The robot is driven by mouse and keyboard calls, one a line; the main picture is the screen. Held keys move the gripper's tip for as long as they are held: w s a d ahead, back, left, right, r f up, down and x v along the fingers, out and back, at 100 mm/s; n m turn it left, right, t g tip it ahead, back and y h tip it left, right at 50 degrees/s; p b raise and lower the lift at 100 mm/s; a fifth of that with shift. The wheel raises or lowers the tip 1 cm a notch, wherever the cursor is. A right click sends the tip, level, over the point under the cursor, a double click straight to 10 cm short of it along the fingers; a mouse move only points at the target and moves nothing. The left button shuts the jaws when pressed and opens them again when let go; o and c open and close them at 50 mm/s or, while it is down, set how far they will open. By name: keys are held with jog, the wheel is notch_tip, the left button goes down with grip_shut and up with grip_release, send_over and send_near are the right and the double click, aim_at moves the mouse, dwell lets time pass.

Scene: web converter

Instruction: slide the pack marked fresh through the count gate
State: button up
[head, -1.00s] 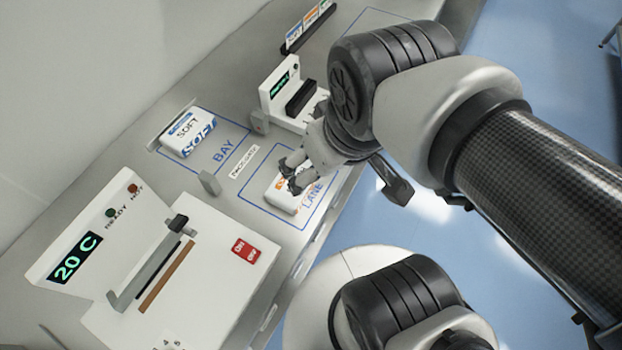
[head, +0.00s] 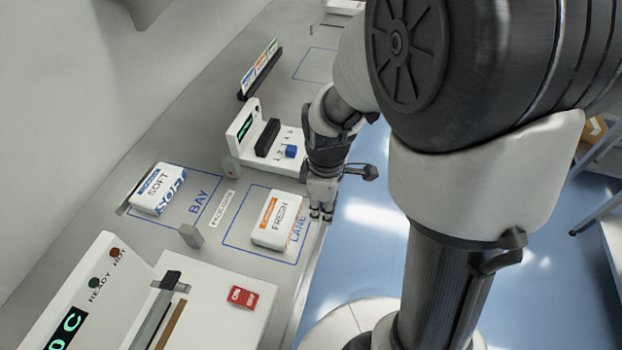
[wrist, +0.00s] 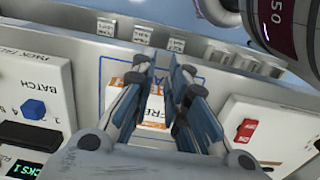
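The pack marked FRESH (head: 277,221), white with an orange band, lies flat in the blue LANE outline. It also shows between my fingers in the wrist view (wrist: 153,113), partly hidden.
A blue-banded SOFT pack (head: 158,188) lies in BAY. A white counter unit (head: 268,145) with a blue knob stands behind the lane. A heater unit (head: 205,310) with a red switch (head: 242,297) stands in front. A card rack (head: 260,70) is farther back.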

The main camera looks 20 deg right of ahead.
notch_tip(320, 180, down, 8)
jog(key=b, duration=0.2)
jog(key=shift+b, duration=0.4)
grip_shut()
jog(key=shift+w+a+r, duration=0.15)
jog(key=shift+w+a, duration=0.3)
jog(key=shift+a, duration=0.1)
jog(key=shift+w+a+r, duration=0.15)
jog(key=shift+w+a, duration=0.25)
jog(key=shift+a, duration=0.15)
jog(key=shift+w+a+r+b, duration=0.1)
jog(key=shift+w+a+b, duration=0.25)
jog(key=shift+a, duration=0.2)
jog(key=w+a+p, duration=0.2)
jog(key=w+a, duration=0.3)
jog(key=a, duration=0.2)
jog(key=w+a+p, duration=0.1)
jog(key=w+a, duration=0.4)
jog(key=a, duration=0.2)
jog(key=w+a+p, duration=0.2)
jog(key=w+a, duration=0.3)
jog(key=a, duration=0.2)
jog(key=shift+w+a+p, duration=0.25)
jog(key=shift+p, duration=0.05)
jog(key=shift+d, duration=0.1)
